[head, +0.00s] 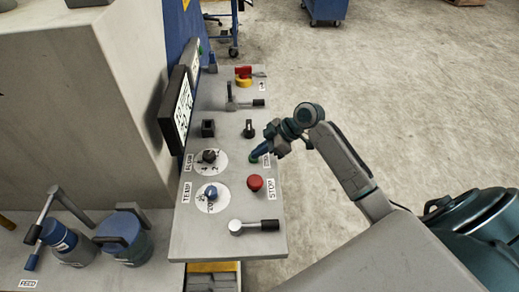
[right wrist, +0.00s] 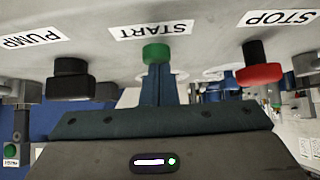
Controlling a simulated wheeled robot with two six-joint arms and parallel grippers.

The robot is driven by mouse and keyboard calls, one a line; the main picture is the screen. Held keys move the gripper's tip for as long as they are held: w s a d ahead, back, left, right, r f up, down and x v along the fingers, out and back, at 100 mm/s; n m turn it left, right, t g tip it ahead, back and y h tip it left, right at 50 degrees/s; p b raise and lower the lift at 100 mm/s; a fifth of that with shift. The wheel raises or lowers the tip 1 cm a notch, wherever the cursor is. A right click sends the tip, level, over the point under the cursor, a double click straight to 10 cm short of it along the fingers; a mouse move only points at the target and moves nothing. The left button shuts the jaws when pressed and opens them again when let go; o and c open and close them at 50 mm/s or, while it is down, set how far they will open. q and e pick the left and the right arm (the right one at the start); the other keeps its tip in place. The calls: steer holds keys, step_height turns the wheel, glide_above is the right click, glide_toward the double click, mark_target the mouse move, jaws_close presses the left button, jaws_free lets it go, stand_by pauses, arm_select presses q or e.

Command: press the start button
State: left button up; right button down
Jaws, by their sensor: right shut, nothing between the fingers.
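The green start button (right wrist: 156,53) shows in the right wrist view, beside a START label (right wrist: 152,30). My right gripper (right wrist: 158,72) is shut and empty, and its fingertips are right at the green button. I cannot tell whether they touch it or stop just short. In the head view my right gripper (head: 259,154) reaches in from the right to the right edge of the grey control panel (head: 187,235). It largely hides the green button and its label there. My left gripper is not in view.
A red stop button (head: 254,183) sits on the near side of the start button, and a black pump switch (head: 249,129) on the far side. Two dials (head: 210,157) (head: 212,193), levers (head: 254,227) and a tilted screen (head: 178,112) are close by. Open floor lies right.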

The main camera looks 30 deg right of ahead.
steer(key=r, duration=0.2)
steer(key=r+p, duration=0.1)
steer(key=shift+d+r, duration=0.15)
steer(key=shift+d, duration=0.1)
arm_select(q)
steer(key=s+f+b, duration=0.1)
steer(key=b, duration=0.2)
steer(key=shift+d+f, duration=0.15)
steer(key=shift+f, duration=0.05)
arm_select(e)
steer(key=v, duration=0.9)
steer(key=shift+r, duration=0.3)
steer(key=shift+s+d, duration=0.1)
steer(key=shift+s, duration=0.05)
